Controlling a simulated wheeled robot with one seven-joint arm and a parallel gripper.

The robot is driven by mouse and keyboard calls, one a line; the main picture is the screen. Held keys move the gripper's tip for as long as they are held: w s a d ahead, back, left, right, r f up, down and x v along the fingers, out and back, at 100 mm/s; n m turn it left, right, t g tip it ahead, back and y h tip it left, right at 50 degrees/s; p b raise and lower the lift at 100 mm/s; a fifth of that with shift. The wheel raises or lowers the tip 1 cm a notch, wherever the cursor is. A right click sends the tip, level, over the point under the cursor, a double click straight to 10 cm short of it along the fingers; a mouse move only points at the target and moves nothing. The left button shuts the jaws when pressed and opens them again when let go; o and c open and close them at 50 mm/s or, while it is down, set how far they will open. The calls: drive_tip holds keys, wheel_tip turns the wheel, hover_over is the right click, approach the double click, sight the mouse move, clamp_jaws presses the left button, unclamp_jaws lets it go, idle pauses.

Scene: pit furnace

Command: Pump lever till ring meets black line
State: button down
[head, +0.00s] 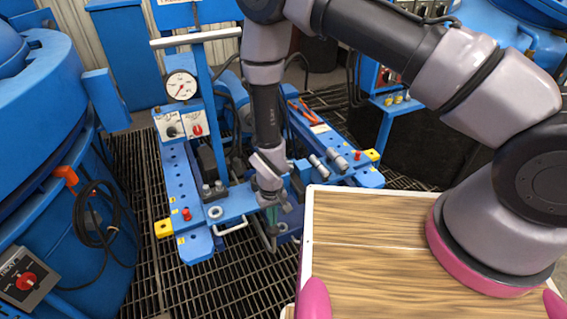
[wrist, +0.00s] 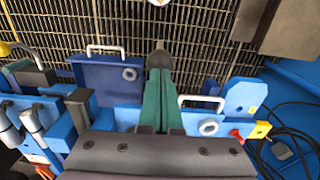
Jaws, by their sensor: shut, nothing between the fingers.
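My gripper (head: 272,222) points down over the front of a blue machine (head: 174,185). In the wrist view my gripper's teal fingers (wrist: 160,82) lie together, with no gap between them. A dark grey piece shows at their tips; I cannot tell whether it belongs to them. A pale ring (head: 215,212) sits on the machine's blue front plate, left of my gripper. Two such rings show in the wrist view, one left of the fingers (wrist: 129,73) and one right (wrist: 208,127). I cannot tell which part is the pump lever. I cannot make out a black line.
A round white gauge (head: 181,85) stands above a panel with a red knob (head: 197,129). A white crossbar (head: 195,38) is above them. A wood-topped surface (head: 375,235) lies in front of me. A blue tank with a coiled black cable (head: 95,215) is at left. Metal grating (head: 240,280) covers the floor.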

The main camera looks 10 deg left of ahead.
drive_tip(key=shift+f, duration=0.15)
drive_tip(key=shift+f, duration=0.9)
wheel_tip(320, 180, down, 10)
drive_tip(key=s+d, duration=0.1)
drive_tip(key=s, duration=0.1)
drive_tip(key=r, duration=0.3)
drive_tip(key=w+r, duration=0.1)
drive_tip(key=r, duration=0.2)
drive_tip(key=w+a+r, duration=0.1)
drive_tip(key=r, duration=0.3)
drive_tip(key=shift+r, duration=0.2)
drive_tip(key=shift+f, duration=0.1)
